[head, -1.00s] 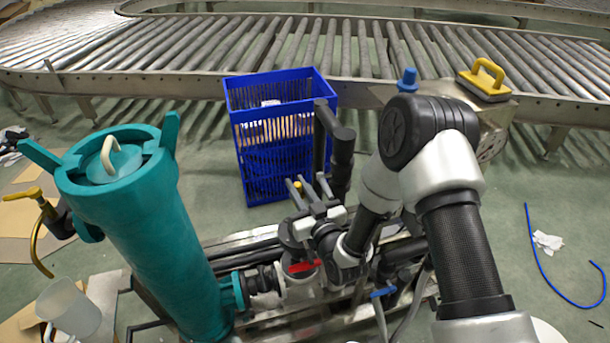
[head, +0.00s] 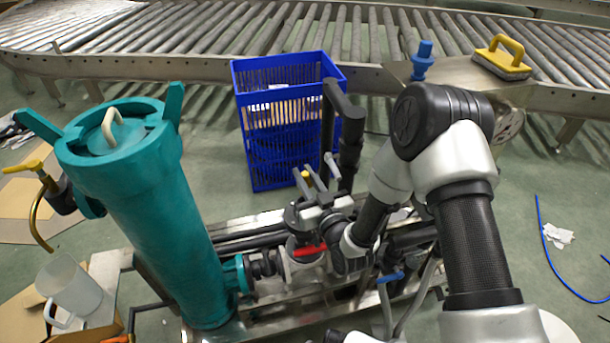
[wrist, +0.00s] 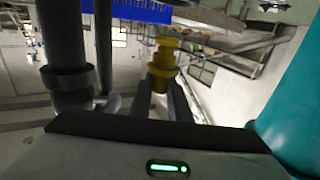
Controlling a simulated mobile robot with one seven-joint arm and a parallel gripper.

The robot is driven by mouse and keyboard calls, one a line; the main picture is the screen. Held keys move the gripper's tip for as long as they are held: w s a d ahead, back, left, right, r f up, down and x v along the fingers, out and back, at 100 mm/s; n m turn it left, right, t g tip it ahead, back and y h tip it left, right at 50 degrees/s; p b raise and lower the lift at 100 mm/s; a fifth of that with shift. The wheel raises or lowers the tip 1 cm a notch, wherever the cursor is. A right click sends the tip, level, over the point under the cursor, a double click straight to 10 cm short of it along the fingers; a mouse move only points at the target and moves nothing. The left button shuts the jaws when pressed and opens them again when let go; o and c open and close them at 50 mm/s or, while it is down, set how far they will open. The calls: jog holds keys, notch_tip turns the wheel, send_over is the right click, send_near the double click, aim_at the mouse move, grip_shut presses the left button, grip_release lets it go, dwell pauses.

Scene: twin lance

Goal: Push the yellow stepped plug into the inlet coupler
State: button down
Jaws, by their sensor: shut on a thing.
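The yellow stepped plug (wrist: 163,62) stands upright between the fingertips of my gripper (wrist: 163,95) in the wrist view. My gripper is shut on its lower part, and its stepped upper part sticks up clear. In the head view the plug (head: 305,175) is a small yellow spot at the fingers of my gripper (head: 312,178), above the pipework and just in front of the blue basket. I cannot clearly pick out the inlet coupler in either view. My gripper and wrist cover part of the pipework.
A teal filter housing (head: 150,200) stands at the left. A dark vertical pipe (head: 350,150) rises close to the right of my gripper. A blue basket (head: 255,165) stands behind. A red-handled valve (head: 308,250) lies below. A blue stepped piece (head: 422,62) stands on a metal table.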

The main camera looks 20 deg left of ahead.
jog(key=shift+f, duration=1.25)
jog(key=shift+f, duration=2.3)
jog(key=c, duration=1.6)
grip_release()
jog(key=p+v, duration=0.3)
jog(key=v, duration=1.4)
jog(key=shift+s+d, duration=0.1)
jog(key=shift+s, duration=0.15)
